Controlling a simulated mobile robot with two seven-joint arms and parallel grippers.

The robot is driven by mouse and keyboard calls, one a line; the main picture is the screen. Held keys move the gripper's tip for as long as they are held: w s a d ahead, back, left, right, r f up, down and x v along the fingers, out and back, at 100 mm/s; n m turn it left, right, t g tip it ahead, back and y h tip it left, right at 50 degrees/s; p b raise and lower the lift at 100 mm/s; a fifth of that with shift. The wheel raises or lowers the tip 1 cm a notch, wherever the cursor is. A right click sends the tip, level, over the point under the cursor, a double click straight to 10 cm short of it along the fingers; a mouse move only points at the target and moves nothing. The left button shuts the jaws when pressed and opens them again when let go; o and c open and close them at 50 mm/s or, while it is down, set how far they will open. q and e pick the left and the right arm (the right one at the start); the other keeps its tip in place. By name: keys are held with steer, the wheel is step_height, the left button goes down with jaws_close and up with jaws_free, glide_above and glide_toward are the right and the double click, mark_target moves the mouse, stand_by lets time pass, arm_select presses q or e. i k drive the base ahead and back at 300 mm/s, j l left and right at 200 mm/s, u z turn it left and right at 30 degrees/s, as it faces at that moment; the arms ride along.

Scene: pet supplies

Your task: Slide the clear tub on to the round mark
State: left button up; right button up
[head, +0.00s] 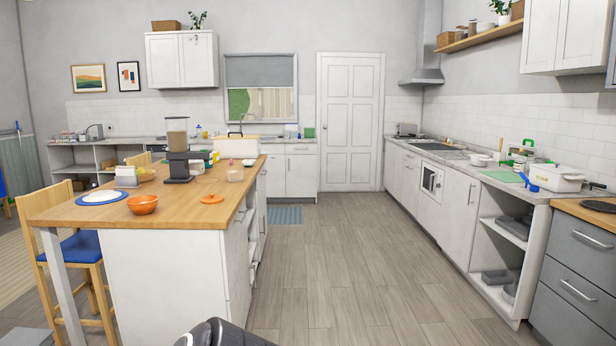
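A small clear tub (235,174) stands on the wooden top of the kitchen island (185,212), near its right edge. Neither of my grippers can be made out in the head view.
An orange bowl (142,205), a white plate on a blue round mat (101,197) and a dark blender-like appliance (177,152) stand on the island. A cream box (236,147) is behind the tub. The wooden floor (335,260) right of the island is clear.

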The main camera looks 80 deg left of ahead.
mark_target(233, 175)
steer(key=u, duration=3.05)
steer(key=i+l+z, duration=0.3)
steer(key=i, duration=0.3)
steer(key=i+z, duration=0.3)
steer(key=i, duration=2.6)
steer(key=i+l+u, duration=0.1)
steer(key=i+u, duration=0.2)
steer(key=i, duration=0.15)
steer(key=i+l+u, duration=0.15)
steer(key=i+u, duration=0.15)
steer(key=i, duration=0.2)
